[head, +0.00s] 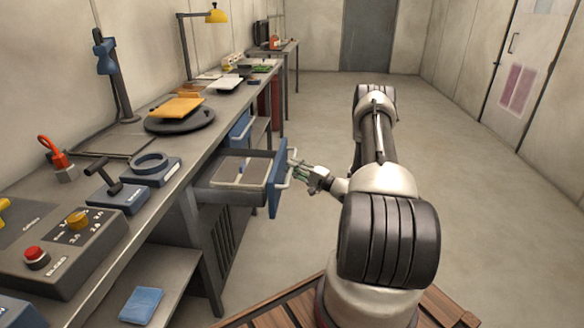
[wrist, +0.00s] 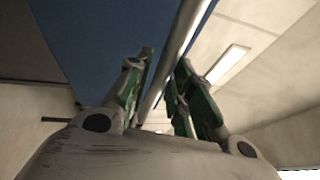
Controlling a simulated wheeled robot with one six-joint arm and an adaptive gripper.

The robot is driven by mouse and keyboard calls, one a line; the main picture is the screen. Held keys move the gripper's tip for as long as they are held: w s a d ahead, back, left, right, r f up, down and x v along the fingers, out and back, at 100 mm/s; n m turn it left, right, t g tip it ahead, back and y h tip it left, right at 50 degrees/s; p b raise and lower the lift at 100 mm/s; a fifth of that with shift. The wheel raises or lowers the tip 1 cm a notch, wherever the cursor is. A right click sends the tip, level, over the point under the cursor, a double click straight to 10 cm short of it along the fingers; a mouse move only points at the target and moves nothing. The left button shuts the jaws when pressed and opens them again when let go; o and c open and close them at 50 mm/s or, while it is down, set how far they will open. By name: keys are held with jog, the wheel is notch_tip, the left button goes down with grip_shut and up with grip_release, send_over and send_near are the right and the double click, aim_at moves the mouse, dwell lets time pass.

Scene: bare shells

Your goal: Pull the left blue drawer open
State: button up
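The left blue drawer (head: 277,178) is the nearer one under the long bench in the head view. It stands well out from the bench, and its grey inside shows, with a divider and a pale item in it. Its pale bar handle (head: 291,165) is on the blue front. My gripper (head: 300,176) is at this handle from the room side. In the wrist view, the handle bar (wrist: 188,30) runs between the two green-padded fingers of my gripper (wrist: 160,90), which are closed in on it. The drawer's blue front (wrist: 100,35) fills the upper left there.
A second blue drawer (head: 240,126) lies farther along the bench (head: 160,220). A control box (head: 65,245), a round turntable (head: 180,119) and a lamp (head: 216,15) are on top. The floor (head: 480,190) on the right is clear.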

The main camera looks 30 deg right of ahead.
jog(key=v, duration=1.1)
jog(key=shift+f, duration=0.1)
